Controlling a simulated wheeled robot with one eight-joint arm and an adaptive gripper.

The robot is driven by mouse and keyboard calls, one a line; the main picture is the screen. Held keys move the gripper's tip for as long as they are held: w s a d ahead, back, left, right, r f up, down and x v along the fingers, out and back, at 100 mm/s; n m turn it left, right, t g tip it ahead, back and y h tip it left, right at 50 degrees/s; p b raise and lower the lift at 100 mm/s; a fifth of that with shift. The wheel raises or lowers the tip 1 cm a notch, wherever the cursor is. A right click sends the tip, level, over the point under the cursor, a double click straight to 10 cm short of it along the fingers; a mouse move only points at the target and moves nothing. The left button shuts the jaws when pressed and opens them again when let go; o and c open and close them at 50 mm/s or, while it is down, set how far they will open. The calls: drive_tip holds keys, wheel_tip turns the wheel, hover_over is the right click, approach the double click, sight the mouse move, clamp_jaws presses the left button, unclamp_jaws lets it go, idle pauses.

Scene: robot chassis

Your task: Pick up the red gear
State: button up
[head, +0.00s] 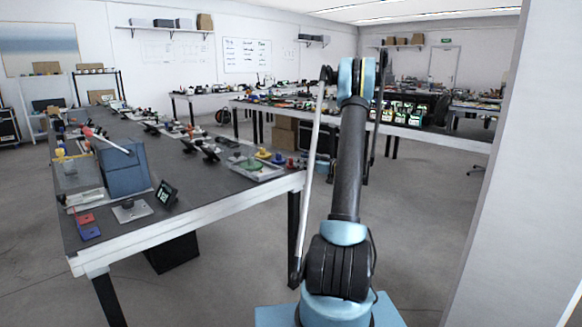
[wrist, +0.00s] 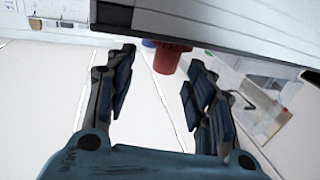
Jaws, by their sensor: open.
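A red, round, stepped piece that looks like the red gear (wrist: 172,57) shows in the wrist view, beyond and between the fingertips, with its upper part against a dark slab-like edge. My gripper (wrist: 162,60) is open, with a dark finger on each side and nothing held. I cannot tell how far the gear is from the fingertips. In the head view a small reddish piece (head: 290,163) lies near the right end of the near table; it is too small to make out teeth. The gripper itself is not clear in the head view.
The near table (head: 200,199) bears a blue bin (head: 128,168), a tray with a green piece (head: 258,170), yellow pieces and several small devices. A blue piece (wrist: 149,43) shows beside the gear. A white wall stands close on the right; the floor between is open.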

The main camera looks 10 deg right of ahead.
sight(292, 158)
drive_tip(key=shift+s+a+x, duration=0.1)
drive_tip(key=shift+s+x, duration=0.05)
drive_tip(key=shift+x, duration=1.1)
drive_tip(key=shift+s+a+x, duration=0.15)
drive_tip(key=shift+x, duration=1.15)
clamp_jaws()
